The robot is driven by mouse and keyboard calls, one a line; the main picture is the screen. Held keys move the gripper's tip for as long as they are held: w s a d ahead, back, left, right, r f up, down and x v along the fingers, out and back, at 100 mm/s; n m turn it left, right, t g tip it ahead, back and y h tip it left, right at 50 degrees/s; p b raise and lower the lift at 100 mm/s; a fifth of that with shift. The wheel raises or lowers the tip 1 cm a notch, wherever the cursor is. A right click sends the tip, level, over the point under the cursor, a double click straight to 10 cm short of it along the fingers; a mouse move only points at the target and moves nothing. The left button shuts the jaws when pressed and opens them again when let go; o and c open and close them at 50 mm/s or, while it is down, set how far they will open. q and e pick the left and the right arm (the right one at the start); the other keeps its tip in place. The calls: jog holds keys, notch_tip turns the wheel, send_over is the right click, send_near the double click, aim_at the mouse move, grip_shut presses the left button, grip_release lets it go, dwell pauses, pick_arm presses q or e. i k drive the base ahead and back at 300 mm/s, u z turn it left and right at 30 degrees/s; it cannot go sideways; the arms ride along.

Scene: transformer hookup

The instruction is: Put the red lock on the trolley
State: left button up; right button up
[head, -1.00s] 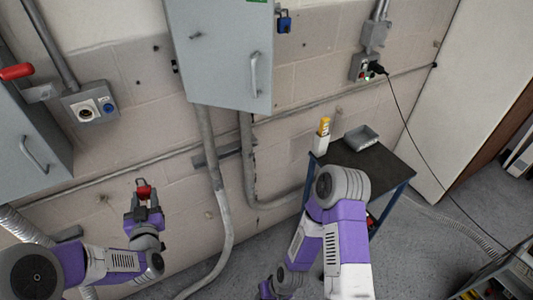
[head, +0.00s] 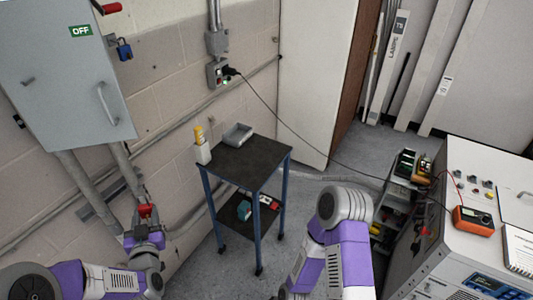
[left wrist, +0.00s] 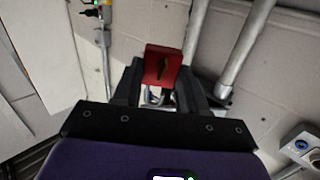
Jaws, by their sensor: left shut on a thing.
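The red lock (head: 145,211) is held up between the fingers of my left gripper (head: 143,222), which is shut on it. In the left wrist view the lock's red body (left wrist: 162,66) shows between the dark fingers, with its metal shackle towards the palm. The trolley (head: 262,162) has a dark top and blue legs, and stands to the right of my left gripper, which is apart from it. My right arm shows at the bottom, but its gripper is out of view.
On the trolley top are a grey tray (head: 238,134) and a white and yellow bottle (head: 201,146) at the back left; the front is clear. The lower shelf holds a few items. A grey cabinet (head: 70,75) with a blue lock (head: 124,50) hangs on the wall.

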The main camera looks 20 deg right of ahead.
aim_at(250, 171)
jog(key=z, duration=0.55)
jog(key=i, duration=0.85)
jog(key=u, duration=0.15)
